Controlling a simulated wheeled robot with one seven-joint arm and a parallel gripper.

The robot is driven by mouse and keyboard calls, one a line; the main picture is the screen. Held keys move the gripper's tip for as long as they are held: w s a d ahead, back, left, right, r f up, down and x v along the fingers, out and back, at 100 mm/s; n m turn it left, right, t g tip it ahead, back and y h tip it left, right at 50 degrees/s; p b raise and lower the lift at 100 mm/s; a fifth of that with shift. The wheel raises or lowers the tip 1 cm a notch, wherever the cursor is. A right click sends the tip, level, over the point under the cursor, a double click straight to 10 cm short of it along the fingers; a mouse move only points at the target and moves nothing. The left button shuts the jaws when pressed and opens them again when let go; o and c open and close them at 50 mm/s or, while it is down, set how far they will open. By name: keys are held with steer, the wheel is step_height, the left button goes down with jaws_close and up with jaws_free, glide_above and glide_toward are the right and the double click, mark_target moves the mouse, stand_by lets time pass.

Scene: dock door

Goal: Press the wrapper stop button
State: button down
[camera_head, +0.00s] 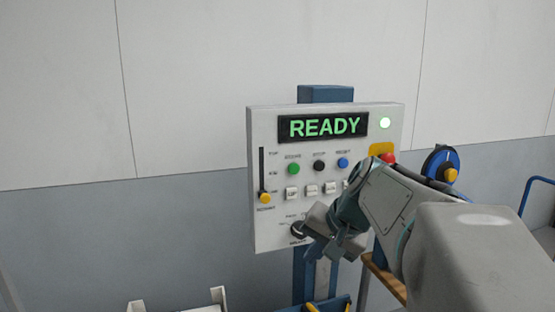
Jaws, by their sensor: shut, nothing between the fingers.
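The grey control panel (276,221) stands on a blue post, and its display (325,127) reads READY in green. The black button (319,166), its small label apparently STOP, sits in the middle of a row. The green button (294,168) is to its left and the blue button (342,163) to its right. My gripper (318,232) is shut and empty, in front of the panel's lower part, below the black button. It appears beside the dark rotary knob (297,228); contact cannot be told. My arm hides the panel's lower right.
A red mushroom button (388,158) on a yellow plate is partly behind my arm. A slider with a yellow knob (265,198) is at the panel's left. A blue wheel (437,165) stands right. Space left of the panel is clear.

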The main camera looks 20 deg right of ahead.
steer(key=w+d+r+m+t+y+p, duration=0.1)
steer(key=w+d+r+m+t, duration=0.2)
steer(key=w+d+r, duration=0.3)
steer(key=d+r, duration=0.4)
steer(key=r, duration=0.1)
steer(key=shift+r+m, duration=0.25)
steer(key=shift+m, duration=0.05)
steer(key=shift+w+d, duration=0.1)
steer(key=shift+w, duration=0.1)
steer(key=p, duration=0.4)
glide_toward(318, 171)
steer(key=shift+w+a+f, duration=0.3)
steer(key=shift+w+f, duration=0.1)
steer(key=shift+f, duration=0.4)
steer(key=shift+w+a+f, duration=0.3)
steer(key=shift+w+f, duration=0.1)
steer(key=shift+f, duration=0.4)
steer(key=shift+w+a+f, duration=0.3)
steer(key=shift+w+f, duration=0.1)
steer(key=shift+f, duration=0.4)
steer(key=shift+w, duration=0.15)
steer(key=shift+w, duration=0.25)
steer(key=shift+w+p, duration=0.35)
steer(key=shift+w, duration=0.1)
steer(key=shift+s+b, duration=0.55)
steer(key=shift+s, duration=0.35)
